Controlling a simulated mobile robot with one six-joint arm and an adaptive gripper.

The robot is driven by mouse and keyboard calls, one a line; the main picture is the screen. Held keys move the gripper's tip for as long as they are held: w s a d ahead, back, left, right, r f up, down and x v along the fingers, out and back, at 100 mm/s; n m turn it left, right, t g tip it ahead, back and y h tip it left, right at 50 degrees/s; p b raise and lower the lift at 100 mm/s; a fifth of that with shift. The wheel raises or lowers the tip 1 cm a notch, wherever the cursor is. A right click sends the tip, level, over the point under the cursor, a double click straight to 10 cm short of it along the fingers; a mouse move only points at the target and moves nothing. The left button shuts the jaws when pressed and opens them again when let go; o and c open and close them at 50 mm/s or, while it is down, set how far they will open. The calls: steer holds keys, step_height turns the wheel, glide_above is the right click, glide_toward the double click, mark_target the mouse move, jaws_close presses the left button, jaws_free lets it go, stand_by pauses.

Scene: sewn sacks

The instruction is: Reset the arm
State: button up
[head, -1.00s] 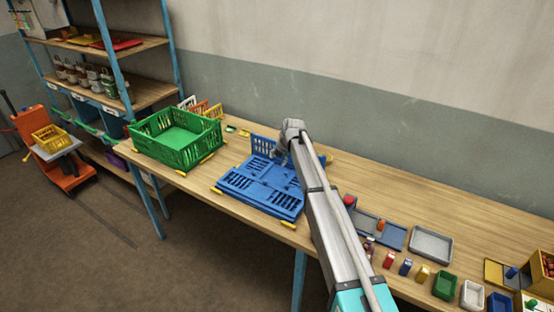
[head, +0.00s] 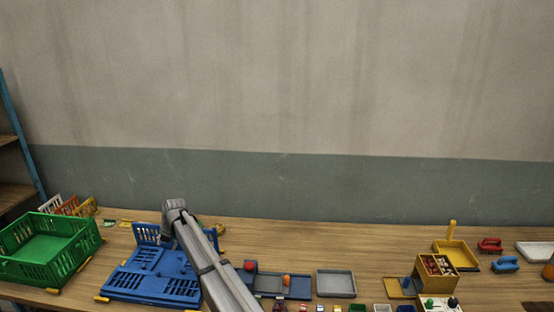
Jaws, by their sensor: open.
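My arm reaches up from the bottom edge of the head view, over the table (head: 385,240). Its grey far joint stands above the back edge of a flat, folded blue crate (head: 150,278). My gripper does not show; the arm's far end turns down and away behind the joint and link. I see nothing held. One blue panel (head: 146,234) stands upright at the crate's back.
An open green crate (head: 45,250) stands at the left, with coloured panels (head: 66,206) behind it. Right of my arm are a grey tray (head: 336,283), a yellow box (head: 436,272), a red clamp-like object (head: 490,245) and several small items. The back middle is clear.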

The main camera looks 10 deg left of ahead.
steer(key=s+d+f+m+h+b, duration=0.15)
steer(key=d+m, duration=0.75)
steer(key=d, duration=1.1)
steer(key=s+d+f+m+h+b, duration=0.15)
steer(key=d+m, duration=0.75)
steer(key=d, duration=1)
steer(key=s+d+f+m, duration=0.1)
steer(key=s+d+m, duration=0.5)
steer(key=d, duration=0.3)
steer(key=s+d+f+m+h+b, duration=0.1)
steer(key=s+d+m, duration=0.5)
steer(key=d, duration=0.4)
steer(key=s+d+f+m+g, duration=0.1)
steer(key=s+d+m, duration=0.5)
steer(key=d, duration=0.3)
steer(key=shift+d, duration=0.3)
steer(key=shift+s+a, duration=0.1)
steer(key=shift+a, duration=0.05)
